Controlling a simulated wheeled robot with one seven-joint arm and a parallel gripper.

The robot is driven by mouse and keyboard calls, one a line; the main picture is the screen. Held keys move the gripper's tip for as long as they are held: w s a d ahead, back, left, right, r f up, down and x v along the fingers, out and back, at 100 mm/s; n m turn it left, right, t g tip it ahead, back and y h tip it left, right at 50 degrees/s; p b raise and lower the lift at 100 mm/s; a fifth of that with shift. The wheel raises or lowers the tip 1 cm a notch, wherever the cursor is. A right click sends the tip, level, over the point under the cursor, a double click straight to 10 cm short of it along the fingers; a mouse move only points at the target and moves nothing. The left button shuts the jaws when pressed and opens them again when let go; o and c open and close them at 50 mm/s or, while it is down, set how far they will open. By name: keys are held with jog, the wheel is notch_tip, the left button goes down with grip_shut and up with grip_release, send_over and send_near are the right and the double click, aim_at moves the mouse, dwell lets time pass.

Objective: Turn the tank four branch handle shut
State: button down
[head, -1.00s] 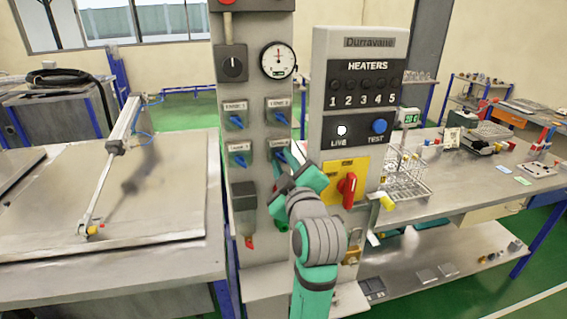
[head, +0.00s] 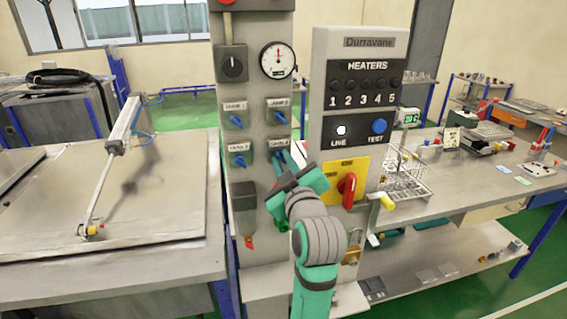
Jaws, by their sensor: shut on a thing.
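The grey valve panel (head: 262,100) carries two rows of blue branch handles, each under a small label too blurred to read surely. The tank four handle (head: 279,156) is the lower right one, and my gripper's fingers partly cover it. My gripper (head: 284,164) comes up from below right and is shut on this handle. The handle's exact angle is hard to tell behind the fingers. The other handles, at upper left (head: 236,121), upper right (head: 280,117) and lower left (head: 239,160), all slant down to the right.
The heaters box (head: 352,100) stands close on the right, with a red rotary switch (head: 348,190) beside my wrist. A gauge (head: 278,60) sits above the handles. A grey box with a red tip (head: 245,205) is below left. A lidded tank (head: 150,200) lies left.

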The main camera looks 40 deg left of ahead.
jog(key=shift+s+a+f+m, duration=0.1)
jog(key=shift+m, duration=3.75)
jog(key=shift+f+m, duration=0.1)
jog(key=shift+m, duration=3.75)
jog(key=shift+r, duration=0.1)
jog(key=c, duration=2)
grip_release()
jog(key=v, duration=1)
jog(key=shift+s+d, duration=0.1)
jog(key=shift+d, duration=0.3)
